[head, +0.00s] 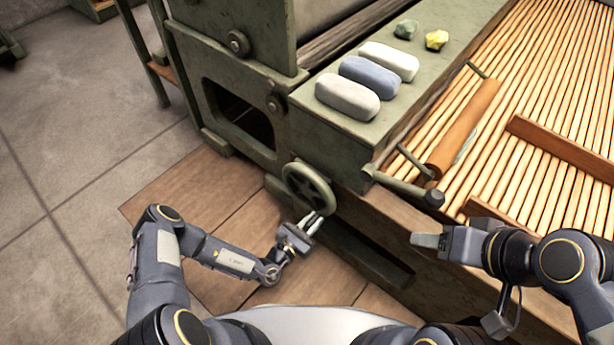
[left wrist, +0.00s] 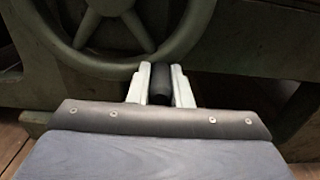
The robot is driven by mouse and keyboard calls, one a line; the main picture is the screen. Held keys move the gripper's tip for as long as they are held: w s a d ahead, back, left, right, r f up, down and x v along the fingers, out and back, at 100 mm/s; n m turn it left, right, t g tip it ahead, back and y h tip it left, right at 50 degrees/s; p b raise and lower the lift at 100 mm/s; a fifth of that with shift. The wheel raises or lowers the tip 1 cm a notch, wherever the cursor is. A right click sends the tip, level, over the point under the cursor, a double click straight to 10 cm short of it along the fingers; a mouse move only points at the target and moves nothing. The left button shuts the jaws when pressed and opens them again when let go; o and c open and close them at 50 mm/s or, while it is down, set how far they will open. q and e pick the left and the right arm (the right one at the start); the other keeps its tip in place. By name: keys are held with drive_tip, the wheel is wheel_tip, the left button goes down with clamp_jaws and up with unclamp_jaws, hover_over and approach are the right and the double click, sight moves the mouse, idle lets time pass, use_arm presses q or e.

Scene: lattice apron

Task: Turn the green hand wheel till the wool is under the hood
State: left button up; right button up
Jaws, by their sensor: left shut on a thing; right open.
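The green hand wheel (head: 308,188) is a spoked wheel on the side of the green machine. My left gripper (head: 312,222) is at its lower rim, shut on the wheel's dark handle. The left wrist view shows the dark handle (left wrist: 160,84) between the two pale fingers, below the wheel (left wrist: 130,30). Three soft-looking oblong rolls, grey (head: 347,96), blue (head: 370,75) and white (head: 389,61), lie on the green ledge; I cannot tell whether they are the wool. The hood is not clearly identifiable. My right gripper (head: 428,241) is open and empty by the apron's near edge.
The slatted lattice apron (head: 545,75) fills the right, with a wooden roller (head: 464,128) and wooden bars across it. A greenish lump (head: 405,28) and a yellow lump (head: 436,40) lie on the ledge (head: 440,75). Open floor (head: 80,130) lies left.

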sight(302, 203)
use_arm(q)
drive_tip(key=shift+w+a+r, duration=0.1)
drive_tip(key=shift+w+r, duration=0.1)
drive_tip(key=shift+r, duration=0.05)
drive_tip(key=shift+a+f, duration=0.1)
drive_tip(key=shift+w+a+f+b, duration=0.35)
drive_tip(key=shift+w+a, duration=0.1)
drive_tip(key=shift+a, duration=0.1)
drive_tip(key=shift+w+a+f+b, duration=0.3)
drive_tip(key=shift+w+a+b, duration=0.05)
drive_tip(key=shift+w+a, duration=0.15)
drive_tip(key=shift+a, duration=0.2)
drive_tip(key=shift+f, duration=0.15)
drive_tip(key=w+a+b, duration=0.1)
drive_tip(key=w+a, duration=0.1)
drive_tip(key=shift+w+a, duration=0.1)
drive_tip(key=shift+a, duration=0.3)
